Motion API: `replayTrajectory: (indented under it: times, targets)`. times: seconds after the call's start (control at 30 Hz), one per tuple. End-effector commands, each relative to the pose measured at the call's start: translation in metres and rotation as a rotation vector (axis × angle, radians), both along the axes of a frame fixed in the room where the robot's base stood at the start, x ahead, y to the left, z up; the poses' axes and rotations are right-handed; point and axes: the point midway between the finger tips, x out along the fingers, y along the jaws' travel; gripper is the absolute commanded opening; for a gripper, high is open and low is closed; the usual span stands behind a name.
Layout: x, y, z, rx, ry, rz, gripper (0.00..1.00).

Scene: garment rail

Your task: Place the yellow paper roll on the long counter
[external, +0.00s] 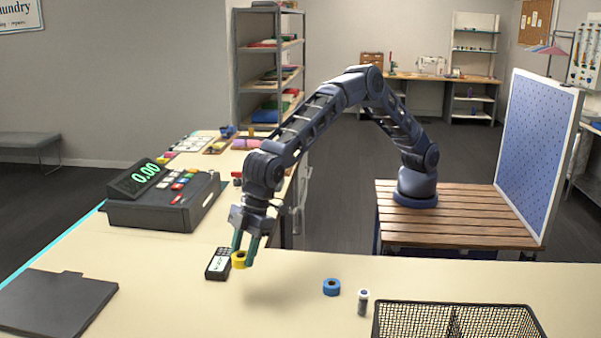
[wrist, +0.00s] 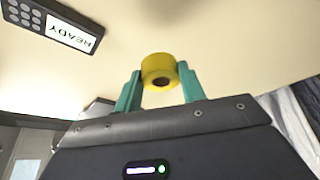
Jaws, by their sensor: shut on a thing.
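The yellow paper roll (external: 239,260) is between the green fingertips of my gripper (external: 245,249), at the front part of the long counter (external: 300,284). In the wrist view the roll (wrist: 159,70) sits between the two green fingers (wrist: 159,84), with its hole partly showing. My gripper is shut on it. The roll is low, just right of a dark card terminal; I cannot tell whether it touches the counter top.
The card terminal (external: 218,264) is close on the left. A cash register (external: 165,200) stands behind it. A blue roll (external: 331,287), a small vial (external: 362,302) and a black wire basket (external: 455,322) are to the right. A dark flat tray (external: 58,303) lies front left. Counter between terminal and blue roll is clear.

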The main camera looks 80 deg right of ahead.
Motion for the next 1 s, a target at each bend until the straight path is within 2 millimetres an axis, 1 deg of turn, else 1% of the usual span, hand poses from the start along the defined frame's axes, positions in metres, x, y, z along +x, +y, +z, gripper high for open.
replayTrajectory:
  times: [0.03, 0.1, 0.2, 0.3, 0.57, 0.8, 1.0]
  targets:
    - [0.000, 0.000, -0.013, -0.003, 0.002, 0.000, 0.18]
    - [0.000, 0.000, -0.027, -0.002, 0.001, 0.000, 0.18]
    - [0.000, 0.000, -0.045, -0.002, 0.000, 0.001, 0.18]
    - [0.000, 0.000, -0.057, -0.002, 0.000, 0.001, 0.18]
    - [0.000, 0.000, -0.071, -0.002, -0.001, 0.001, 0.18]
    - [0.000, 0.000, -0.103, -0.002, 0.001, 0.000, 0.18]
    - [0.000, 0.000, -0.106, 0.000, 0.000, 0.000, 0.18]
